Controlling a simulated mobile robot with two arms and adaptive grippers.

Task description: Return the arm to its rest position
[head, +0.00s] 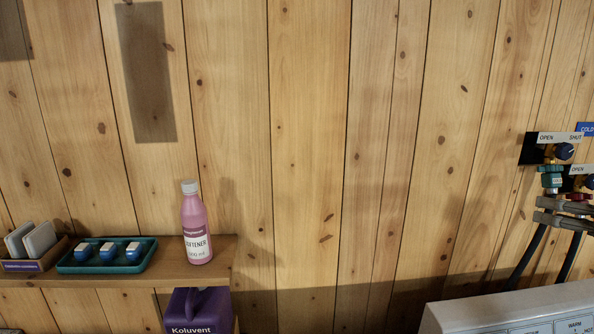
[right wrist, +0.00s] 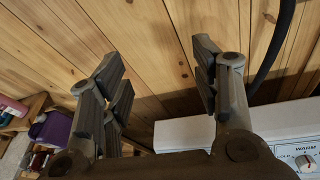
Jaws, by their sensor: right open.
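My right gripper (head: 565,213) shows only in part at the right edge of the head view, as grey finger parts in front of the hoses. In the right wrist view my right gripper (right wrist: 159,68) is open. Its two dark fingers stand wide apart with nothing between them, against the plank wall (right wrist: 150,45). My left gripper is in neither view.
A blue-knobbed valve (head: 564,151) and black hoses (head: 524,262) are at right, above a white appliance (head: 500,308). At left, a wooden shelf (head: 215,262) holds a pink bottle (head: 195,225) and teal tray (head: 141,262), above a purple jug (head: 195,305).

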